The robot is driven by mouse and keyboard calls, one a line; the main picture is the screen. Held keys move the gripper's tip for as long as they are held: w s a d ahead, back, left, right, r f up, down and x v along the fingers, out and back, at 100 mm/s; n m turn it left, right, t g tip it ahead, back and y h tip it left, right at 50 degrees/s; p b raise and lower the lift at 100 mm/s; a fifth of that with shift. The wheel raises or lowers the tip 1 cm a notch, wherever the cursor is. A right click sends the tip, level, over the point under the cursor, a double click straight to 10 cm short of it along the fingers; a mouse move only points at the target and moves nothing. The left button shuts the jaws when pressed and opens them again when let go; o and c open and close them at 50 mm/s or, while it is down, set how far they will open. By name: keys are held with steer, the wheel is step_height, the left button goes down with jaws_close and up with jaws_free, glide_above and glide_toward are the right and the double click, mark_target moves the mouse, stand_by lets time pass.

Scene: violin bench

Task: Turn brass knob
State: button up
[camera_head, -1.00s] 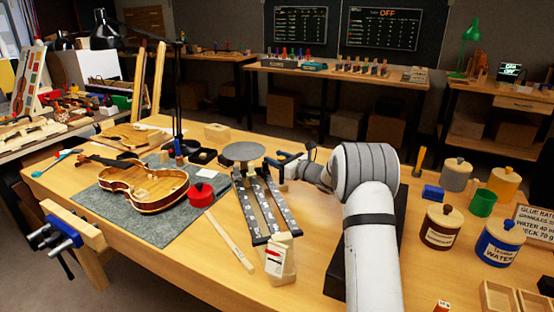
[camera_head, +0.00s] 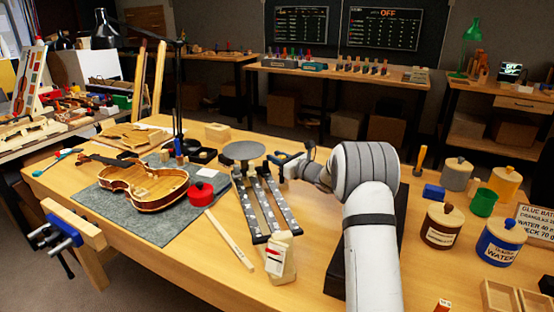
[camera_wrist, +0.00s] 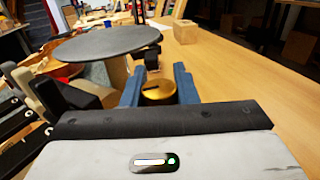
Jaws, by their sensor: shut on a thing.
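The brass knob (camera_wrist: 158,91) sits low between my blue fingers in the wrist view. A dark slot or mark shows on its top face. My gripper (camera_wrist: 158,86) is shut on the knob, with one finger on each side of it. In the head view my gripper (camera_head: 280,160) is just right of a round grey plate (camera_head: 243,151), and the knob cannot be made out there. The grey plate (camera_wrist: 108,43) also fills the upper left of the wrist view, close to the left finger. The knob's lower part and its mounting are hidden.
Dark speckled rails (camera_head: 262,210) run forward below the plate. Several jars, including a blue one (camera_head: 498,245), stand at the right. A wooden block (camera_wrist: 186,33) lies beyond my gripper.

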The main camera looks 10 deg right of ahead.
steer(key=shift+f+m+t+h+b, duration=0.25)
steer(key=shift+m+t+h+b, duration=0.35)
steer(key=shift+h+b, duration=0.5)
steer(key=m+h+b, duration=0.1)
steer(key=b, duration=0.1)
steer(key=m+t+h+b, duration=0.1)
steer(key=b, duration=0.2)
steer(key=m+t+h+b, duration=0.1)
steer(key=b, duration=0.1)
steer(key=shift+w+d+r+h, duration=0.15)
steer(key=shift+d+r+h, duration=0.15)
steer(key=shift+d+h, duration=0.1)
steer(key=shift+r, duration=0.1)
steer(key=o, duration=1)
steer(key=v, duration=0.7)
steer(key=shift+s+d, duration=0.1)
steer(key=shift+s, duration=0.3)
